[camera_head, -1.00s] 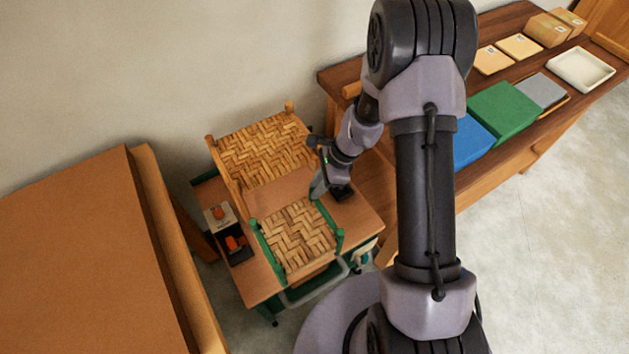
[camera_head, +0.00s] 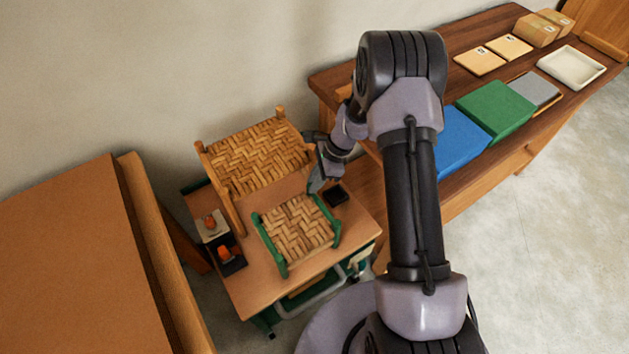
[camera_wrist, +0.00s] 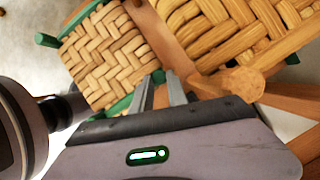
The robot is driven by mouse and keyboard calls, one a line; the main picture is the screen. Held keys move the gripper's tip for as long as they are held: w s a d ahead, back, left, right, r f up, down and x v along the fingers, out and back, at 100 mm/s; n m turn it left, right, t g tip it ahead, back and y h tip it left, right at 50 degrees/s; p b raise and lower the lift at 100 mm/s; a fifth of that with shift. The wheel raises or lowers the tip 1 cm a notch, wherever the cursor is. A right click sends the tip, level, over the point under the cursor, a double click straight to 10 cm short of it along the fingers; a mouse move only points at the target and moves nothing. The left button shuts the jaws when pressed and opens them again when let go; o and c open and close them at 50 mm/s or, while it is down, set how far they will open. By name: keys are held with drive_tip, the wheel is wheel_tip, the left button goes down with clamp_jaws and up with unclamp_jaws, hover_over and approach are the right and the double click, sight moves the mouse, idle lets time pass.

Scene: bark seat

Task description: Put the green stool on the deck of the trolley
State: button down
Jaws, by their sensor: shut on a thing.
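The green stool (camera_head: 298,228) has a woven bark seat and green rails and legs. It is upright over the front part of the trolley's wooden deck (camera_head: 262,288); I cannot tell for sure whether its feet touch the deck. My gripper (camera_head: 315,187) is shut on the stool's green rail at the back right corner. In the wrist view my gripper (camera_wrist: 160,88) has both fingers at the green rail, beside the woven seat (camera_wrist: 105,55). Part of the rail is hidden by the fingers.
A larger wooden stool (camera_head: 258,155) with a woven seat stands close behind. A black tray with an orange thing (camera_head: 229,257), a pale box (camera_head: 212,226) and a small black item (camera_head: 337,195) are on the deck. A brown bench (camera_head: 70,260) is left, a laden table (camera_head: 470,190) right.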

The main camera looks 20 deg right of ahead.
drive_tip(key=c, duration=1.3)
unclamp_jaws()
drive_tip(key=shift+r, duration=0.1)
drive_tip(key=p+v, duration=0.5)
drive_tip(key=v, duration=0.7)
drive_tip(key=s+a+r+n+t+h, duration=0.1)
drive_tip(key=a+r+n, duration=0.1)
drive_tip(key=r, duration=0.5)
drive_tip(key=s+a+r+n, duration=0.1)
drive_tip(key=s+r+n, duration=0.1)
drive_tip(key=r, duration=0.6)
drive_tip(key=s+a+r+n+t+h, duration=0.15)
drive_tip(key=s+a+r+n, duration=0.3)
drive_tip(key=s+r, duration=0.5)
drive_tip(key=s+r+n+t, duration=0.1)
drive_tip(key=s+r+n, duration=0.1)
drive_tip(key=s, duration=0.4)
drive_tip(key=s+a+r+n+t, duration=0.1)
drive_tip(key=s+r+n+t, duration=0.1)
drive_tip(key=s+n, duration=0.2)
drive_tip(key=shift+s, duration=1.25)
drive_tip(key=shift+r, duration=0.15)
